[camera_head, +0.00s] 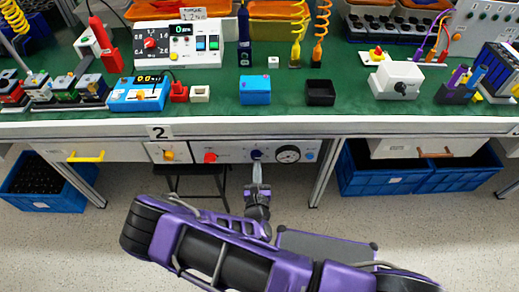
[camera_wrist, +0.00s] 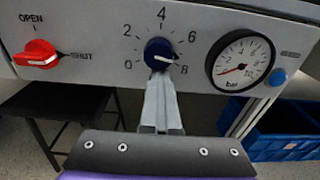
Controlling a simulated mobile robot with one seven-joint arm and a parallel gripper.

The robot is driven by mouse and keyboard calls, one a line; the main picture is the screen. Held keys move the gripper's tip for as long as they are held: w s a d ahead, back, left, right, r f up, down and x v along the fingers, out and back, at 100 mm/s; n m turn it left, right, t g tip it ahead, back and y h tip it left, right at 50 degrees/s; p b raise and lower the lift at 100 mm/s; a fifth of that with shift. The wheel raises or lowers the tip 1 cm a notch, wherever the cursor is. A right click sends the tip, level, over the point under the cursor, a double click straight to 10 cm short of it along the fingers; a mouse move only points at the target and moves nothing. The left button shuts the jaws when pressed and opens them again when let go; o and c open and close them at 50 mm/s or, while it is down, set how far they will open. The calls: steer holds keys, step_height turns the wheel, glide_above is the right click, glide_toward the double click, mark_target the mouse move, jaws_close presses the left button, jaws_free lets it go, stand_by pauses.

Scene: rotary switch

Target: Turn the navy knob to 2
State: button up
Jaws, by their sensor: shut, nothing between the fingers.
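The navy knob (camera_wrist: 159,51) is on the grey panel, inside a printed scale of 0, 2, 4, 6 and 8. Its white pointer mark points right and slightly down, toward the 8. In the head view the knob (camera_head: 256,153) is on the panel under the bench edge. My gripper (camera_wrist: 160,80) is shut and empty, with its fingertips at the knob's lower edge. The fingertips overlap the knob's bottom in the wrist view, and I cannot tell whether they touch it. In the head view my gripper (camera_head: 257,168) reaches up to the knob from below.
A red OPEN/SHUT knob (camera_wrist: 36,53) is left of the scale, pointing to SHUT. A bar gauge (camera_wrist: 240,60) and a blue button (camera_wrist: 278,76) are to the right. The bench edge (camera_head: 350,124) overhangs the panel. A dark stool (camera_head: 195,181) stands below.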

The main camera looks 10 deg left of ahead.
steer(key=shift+o, duration=1.2)
steer(key=shift+a+r, duration=0.15)
steer(key=shift+r, duration=0.45)
steer(key=shift+o, duration=1.1)
steer(key=shift+s+r, duration=0.1)
steer(key=shift+s, duration=0.05)
steer(key=o, duration=0.5)
steer(key=shift+s+d+p, duration=0.25)
steer(key=shift+s+p, duration=0.05)
steer(key=shift+s, duration=0.3)
steer(key=shift+c, duration=0.2)
steer(key=f+p+v, duration=0.1)
steer(key=p+v, duration=0.1)
steer(key=v, duration=1.6)
steer(key=shift+s+d+f, duration=0.25)
steer(key=shift+s+f, duration=0.05)
steer(key=shift+s, duration=0.1)
